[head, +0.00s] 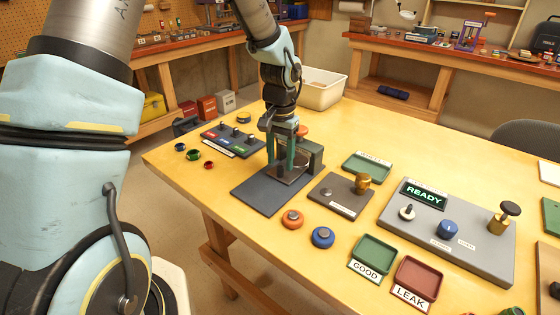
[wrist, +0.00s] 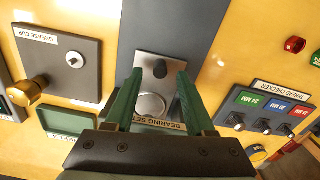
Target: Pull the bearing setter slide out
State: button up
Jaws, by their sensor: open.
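The bearing setter (head: 314,158) is a grey-green block at the back of a dark base plate (head: 262,197) on the wooden table. My gripper (head: 281,164) points down over the slide. In the wrist view its green fingers (wrist: 160,74) are apart, one on each side of the knob, with gaps visible. Whether the tips reach knob height is unclear.
The thread checker (head: 232,138) stands left of the setter, with loose coloured rings nearby. The grease cup board (head: 338,196) with a brass knob is to the right. Orange (head: 292,219) and blue (head: 323,237) round parts lie in front. The dark base plate's front is clear.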

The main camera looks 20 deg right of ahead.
jog(key=shift+f, duration=1)
grip_shut()
dwell(0.8)
